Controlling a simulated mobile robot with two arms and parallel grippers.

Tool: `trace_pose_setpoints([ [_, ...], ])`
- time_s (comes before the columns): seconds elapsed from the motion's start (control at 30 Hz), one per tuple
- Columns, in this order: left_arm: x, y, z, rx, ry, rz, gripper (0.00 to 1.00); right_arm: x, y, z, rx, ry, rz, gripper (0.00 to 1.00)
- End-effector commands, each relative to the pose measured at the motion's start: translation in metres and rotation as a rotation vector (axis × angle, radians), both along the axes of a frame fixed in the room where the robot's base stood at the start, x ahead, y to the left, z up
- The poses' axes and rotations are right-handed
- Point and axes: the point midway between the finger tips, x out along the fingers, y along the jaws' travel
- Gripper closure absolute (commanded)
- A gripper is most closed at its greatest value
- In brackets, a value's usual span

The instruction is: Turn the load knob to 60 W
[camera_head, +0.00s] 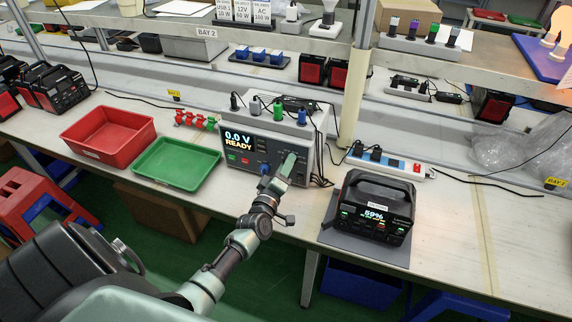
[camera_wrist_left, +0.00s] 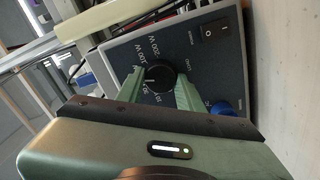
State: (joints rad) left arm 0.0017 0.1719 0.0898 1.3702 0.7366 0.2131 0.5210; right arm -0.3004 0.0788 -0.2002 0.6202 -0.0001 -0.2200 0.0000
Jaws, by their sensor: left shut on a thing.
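The load tester (camera_head: 240,172) is a grey box on the bench, its display (camera_head: 239,141) reading "0.0 V READY". My left gripper (camera_head: 287,166) is at the right part of its front panel and hides the knob in the head view. In the left wrist view the black load knob (camera_wrist_left: 159,73) sits between the two green fingers of my left gripper (camera_wrist_left: 158,82), shut on it from both sides. Printed marks around it include 200 W, 100 W, 30 and 10. The knob's exact setting is too small to tell. My right gripper is not in view.
A blue knob (camera_wrist_left: 221,108) and a black rocker switch (camera_wrist_left: 216,31) are on the same panel. A green tray (camera_head: 175,160) and a red bin (camera_head: 108,137) stand left of the tester. A black power station (camera_head: 372,208) stands on a mat to the right.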

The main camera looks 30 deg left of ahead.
Motion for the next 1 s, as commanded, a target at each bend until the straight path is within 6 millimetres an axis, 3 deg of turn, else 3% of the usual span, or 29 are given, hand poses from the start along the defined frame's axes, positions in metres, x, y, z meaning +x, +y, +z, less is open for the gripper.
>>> trace_pose_setpoints([
  [0.53,-0.0003,-0.0008,-0.0016,0.026,0.009,-0.002,1.00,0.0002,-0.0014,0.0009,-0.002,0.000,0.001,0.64],
  [0.57,-0.0003,-0.0008,-0.0017,0.026,0.009,-0.002,0.61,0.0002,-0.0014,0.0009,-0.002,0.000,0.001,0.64],
  [0.63,-0.0003,-0.0007,-0.0016,0.025,0.009,-0.002,0.42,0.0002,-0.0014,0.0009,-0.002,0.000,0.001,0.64],
  [1.0,-0.0038,-0.0012,-0.0012,0.025,0.007,0.000,0.42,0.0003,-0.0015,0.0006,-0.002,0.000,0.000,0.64],
])
